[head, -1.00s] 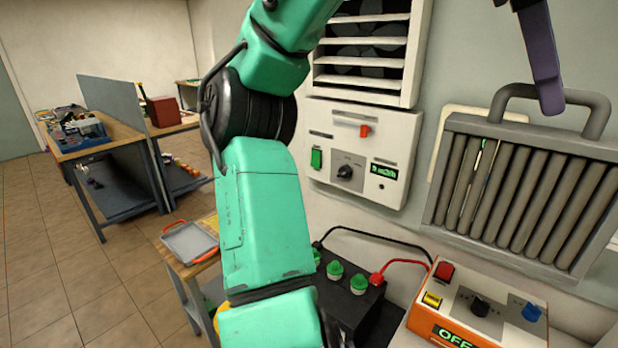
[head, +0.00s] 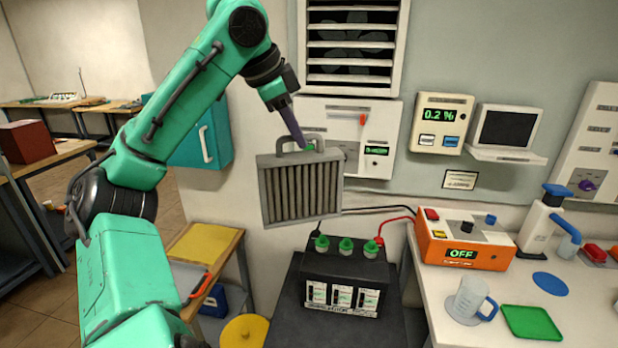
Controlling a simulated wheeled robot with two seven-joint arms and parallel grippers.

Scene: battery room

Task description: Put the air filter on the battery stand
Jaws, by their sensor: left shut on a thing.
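The grey air filter (head: 300,190) has ribs in a frame and a loop handle on top. My left gripper (head: 297,140) is shut on that handle and holds the filter upright in the air, in front of the wall. The battery stand (head: 283,325) is a dark block below it and slightly to the right. A black battery (head: 345,268) with green caps stands on it, with a red and a black cable. The filter hangs above and left of the battery, apart from it. My right gripper is not in view.
An orange charger reading OFF (head: 462,240), a clear mug (head: 468,300) and a green tray (head: 531,322) are on the white bench at right. A wall panel (head: 378,135) is behind the filter. A wooden table (head: 232,240) stands left of the stand.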

